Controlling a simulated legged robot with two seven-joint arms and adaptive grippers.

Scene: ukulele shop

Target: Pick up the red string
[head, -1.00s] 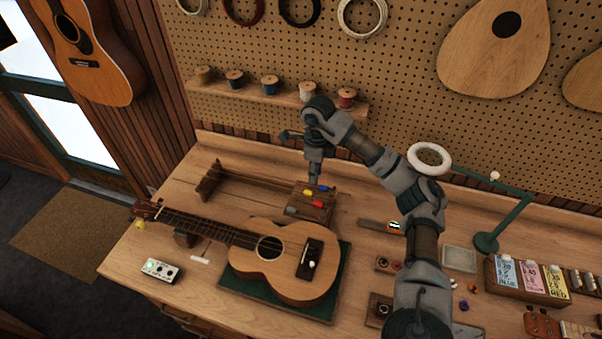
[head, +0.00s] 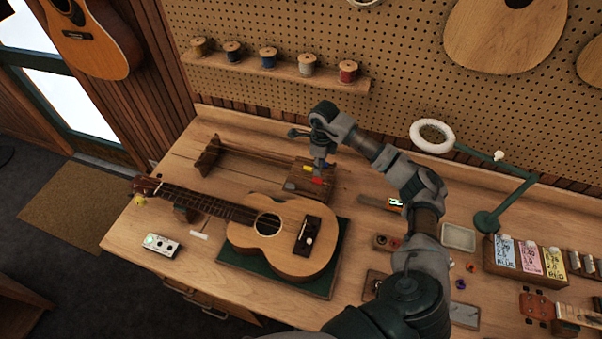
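A small red piece (head: 318,181) lies on top of a wooden block (head: 299,188) behind the ukulele, with a yellow piece (head: 308,169) beside it. A spool of red string (head: 348,71) stands at the right end of the wall shelf. My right gripper (head: 319,168) points down over the block, right by the red and yellow pieces. Its fingers are small and dark here, so I cannot tell whether they are open or shut, or whether they touch the red piece. My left gripper is out of view.
A ukulele (head: 270,227) lies on a green mat (head: 327,276) in front of the block. A ring lamp (head: 432,136) stands on the right, near small boxes (head: 516,255). The shelf (head: 285,76) holds several spools. The bench's back left is fairly clear.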

